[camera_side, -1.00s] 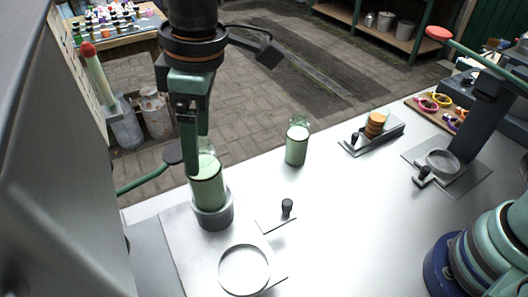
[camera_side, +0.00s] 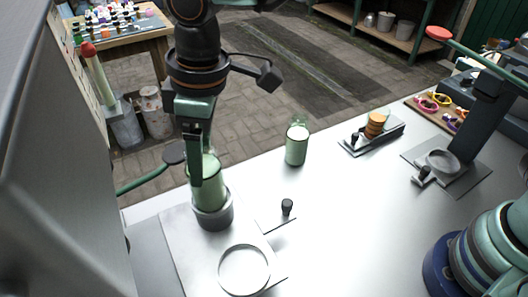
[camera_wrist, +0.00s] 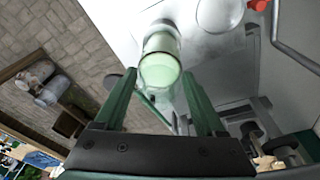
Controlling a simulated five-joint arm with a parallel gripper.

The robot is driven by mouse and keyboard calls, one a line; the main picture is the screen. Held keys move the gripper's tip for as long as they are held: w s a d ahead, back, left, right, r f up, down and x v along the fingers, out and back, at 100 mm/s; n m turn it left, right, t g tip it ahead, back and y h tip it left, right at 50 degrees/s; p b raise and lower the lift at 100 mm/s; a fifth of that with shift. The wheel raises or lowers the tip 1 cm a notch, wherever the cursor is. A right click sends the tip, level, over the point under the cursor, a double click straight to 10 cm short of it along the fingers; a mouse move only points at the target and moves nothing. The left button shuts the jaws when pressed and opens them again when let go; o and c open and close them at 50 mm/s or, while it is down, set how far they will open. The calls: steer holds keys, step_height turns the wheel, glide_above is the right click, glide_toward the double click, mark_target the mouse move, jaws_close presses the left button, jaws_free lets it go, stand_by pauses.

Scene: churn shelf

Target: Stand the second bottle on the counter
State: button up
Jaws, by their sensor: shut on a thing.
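One bottle of pale green liquid (camera_side: 210,186) stands upright in a grey round holder (camera_side: 214,212) on the metal plate at the left. My gripper (camera_side: 196,180) points down over this bottle and is shut on it. Another green bottle (camera_side: 297,146) stands upright on the pale counter (camera_side: 335,220), apart from my gripper.
An empty ring (camera_side: 244,270) lies on the plate in front of the holder. A black knob (camera_side: 287,207) stands to the holder's right. A stack of orange discs (camera_side: 376,124) sits on a grey stand at the back right. The counter's middle is clear.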

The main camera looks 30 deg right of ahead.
steer(key=shift+r, duration=1.55)
jaws_close()
steer(key=shift+r, duration=0.15)
step_height(320, 180, up, 5)
steer(key=w+d, duration=0.4)
steer(key=d, duration=0.4)
steer(key=w+d, duration=0.3)
steer(key=d, duration=0.5)
step_height(320, 180, down, 17)
steer(key=shift+w+d+t, duration=0.15)
steer(key=shift+d+t, duration=0.1)
steer(key=shift+t, duration=0.15)
steer(key=shift+a, duration=0.1)
steer(key=shift+f, duration=0.5)
